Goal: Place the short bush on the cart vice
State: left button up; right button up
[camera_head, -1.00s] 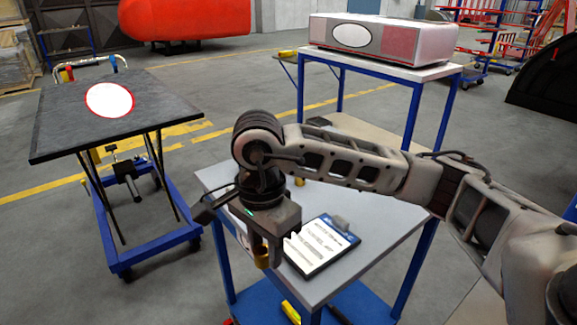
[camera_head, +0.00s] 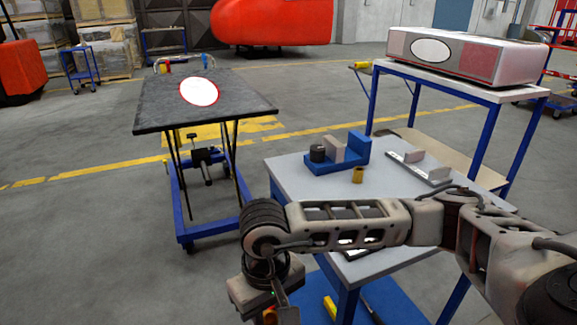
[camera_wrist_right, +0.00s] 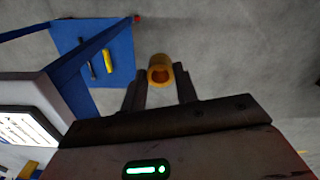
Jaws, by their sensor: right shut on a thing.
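My right gripper (camera_head: 275,312) is shut on a yellow brass bush (camera_wrist_right: 159,70), held over open floor left of the grey worktable. The bush shows as a short hollow cylinder between the fingertips (camera_wrist_right: 160,86) in the right wrist view. In the head view it is partly cut off at the bottom edge (camera_head: 270,315). The cart vice (camera_head: 204,160) is a dark device on the blue cart (camera_head: 213,222), under its black top, at the left and well away from the gripper. My left gripper is out of view.
The worktable (camera_head: 285,182) carries a blue fixture (camera_head: 330,164) with blocks and another brass bush (camera_head: 358,174). Yellow and dark tools lie on its blue lower shelf (camera_wrist_right: 72,40). A blue-framed table (camera_head: 505,96) with a white box stands behind. Floor between cart and worktable is clear.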

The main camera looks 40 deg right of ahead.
aim_at(348, 153)
jog(key=u, duration=0.35)
jog(key=i, duration=2.2)
jog(key=z, duration=2.3)
